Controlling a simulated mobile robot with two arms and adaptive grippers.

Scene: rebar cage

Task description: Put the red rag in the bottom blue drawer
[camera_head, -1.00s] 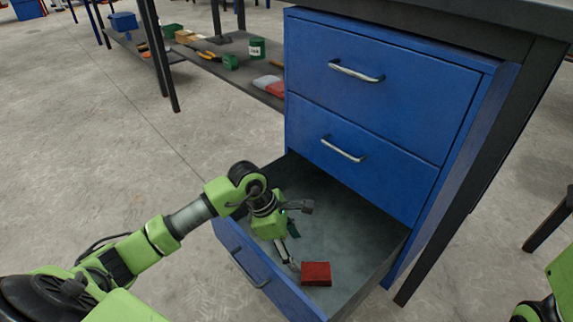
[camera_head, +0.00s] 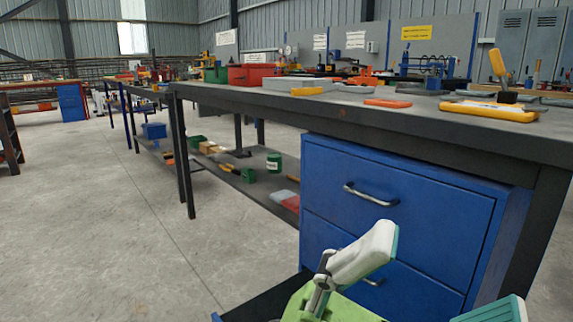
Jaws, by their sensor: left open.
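The blue drawer cabinet (camera_head: 425,205) stands under the workbench, with its upper drawers shut. The red rag is not in view now. My left gripper (camera_head: 440,275) is raised close to the camera in front of the cabinet. Its white and teal fingers are spread wide, with nothing seen between them. The second finger is cut off by the bottom edge. My right gripper cannot be made out.
The workbench top (camera_head: 430,122) carries a red bin (camera_head: 252,76), orange-handled tools and a yellow tool (camera_head: 488,111). A lower shelf (camera_head: 248,188) holds a green can (camera_head: 274,163) and small items. Open concrete floor (camera_head: 95,220) lies to the left.

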